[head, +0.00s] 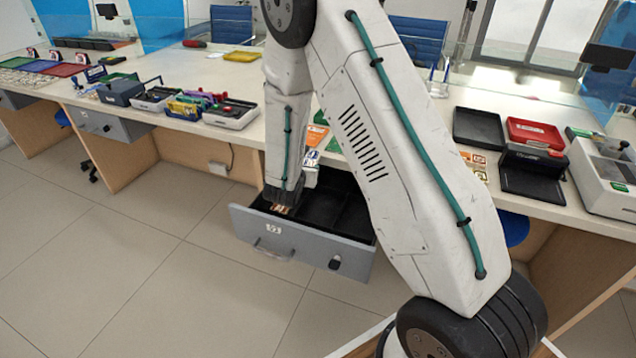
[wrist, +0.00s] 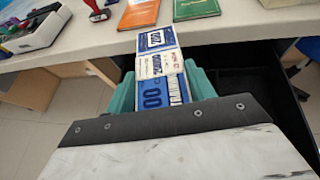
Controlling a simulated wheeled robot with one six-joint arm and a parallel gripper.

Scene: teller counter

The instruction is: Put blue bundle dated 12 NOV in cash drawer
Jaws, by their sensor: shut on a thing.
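My gripper (wrist: 160,74) has teal fingers closed on the two sides of a blue bundle (wrist: 165,93) with a white band around its middle. The printing on the band is too small to read the date surely. The cash drawer (head: 268,238) is grey-fronted, pulled open below the counter, with a black divided inside. In the head view my gripper (head: 286,194) hangs over the drawer's left part, and its fingers are mostly hidden by the wrist. In the wrist view the dark drawer inside (wrist: 245,62) shows behind and right of the bundle. Something orange-brown (head: 282,209) shows inside the drawer's left part.
The counter (head: 240,80) edge runs just behind the drawer. An orange booklet (wrist: 139,13) and a green one (wrist: 196,8) lie on it. A tray of stationery (head: 232,114) stands left; black and red trays (head: 533,132) stand right. Floor in front is clear.

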